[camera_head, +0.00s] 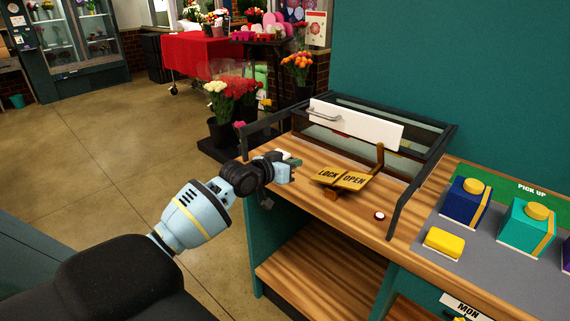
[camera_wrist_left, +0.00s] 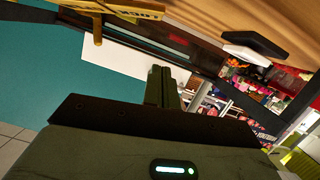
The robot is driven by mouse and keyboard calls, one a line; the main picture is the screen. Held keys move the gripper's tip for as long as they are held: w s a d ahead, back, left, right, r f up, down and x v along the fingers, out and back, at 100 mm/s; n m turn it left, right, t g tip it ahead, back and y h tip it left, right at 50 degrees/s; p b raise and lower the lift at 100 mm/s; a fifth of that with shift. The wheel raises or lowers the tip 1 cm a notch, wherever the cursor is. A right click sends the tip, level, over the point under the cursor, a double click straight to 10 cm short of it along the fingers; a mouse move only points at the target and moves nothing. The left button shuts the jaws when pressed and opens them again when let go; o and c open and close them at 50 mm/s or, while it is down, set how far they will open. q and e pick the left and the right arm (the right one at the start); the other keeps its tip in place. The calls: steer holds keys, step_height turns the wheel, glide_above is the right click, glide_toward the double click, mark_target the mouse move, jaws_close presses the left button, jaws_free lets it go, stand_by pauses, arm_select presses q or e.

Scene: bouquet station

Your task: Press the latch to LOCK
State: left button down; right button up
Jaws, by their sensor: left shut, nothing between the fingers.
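The latch (camera_head: 341,179) is a yellow rocker plate on the wooden counter, with LOCK on its left half and OPEN on its right half. A brown upright post (camera_head: 380,156) stands at its OPEN end. I cannot tell exactly which half sits lower. My left gripper (camera_head: 292,164) is shut and empty, above the counter to the left of the LOCK half and apart from it. In the left wrist view my shut fingers (camera_wrist_left: 166,87) show at the middle, and part of the latch (camera_wrist_left: 125,9) shows at the top left. My right gripper is not in view.
A dark-framed case with a white handled panel (camera_head: 357,124) stands behind the latch. Dark side rails (camera_head: 407,205) edge the counter. A small red-and-white button (camera_head: 379,216) lies in front right. Boxes with yellow tops (camera_head: 466,200) stand at right. An open shelf (camera_head: 320,270) is below.

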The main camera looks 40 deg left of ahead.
arm_select(q)
steer(key=shift+v, duration=1.25)
steer(key=shift+f, duration=0.1)
steer(key=s+d+f+m+g, duration=0.1)
steer(key=s+d+f, duration=0.35)
steer(key=f, duration=0.35)
steer(key=s+d+f+g, duration=0.1)
steer(key=s+d+f, duration=0.2)
steer(key=s+f, duration=0.35)
steer(key=s+d+f+m+g, duration=0.1)
steer(key=s+d+f, duration=0.35)
steer(key=f, duration=0.45)
steer(key=s+d+f+g, duration=0.1)
steer(key=s+d+f, duration=0.2)
steer(key=s, duration=0.5)
steer(key=s+d+f+g, duration=0.1)
steer(key=s+d+f, duration=0.2)
steer(key=s, duration=0.6)
steer(key=s+d+f+g, duration=0.1)
steer(key=s+d+f, duration=0.2)
steer(key=s, duration=0.6)
steer(key=shift+d+m, duration=0.3)
steer(key=shift+d, duration=0.35)
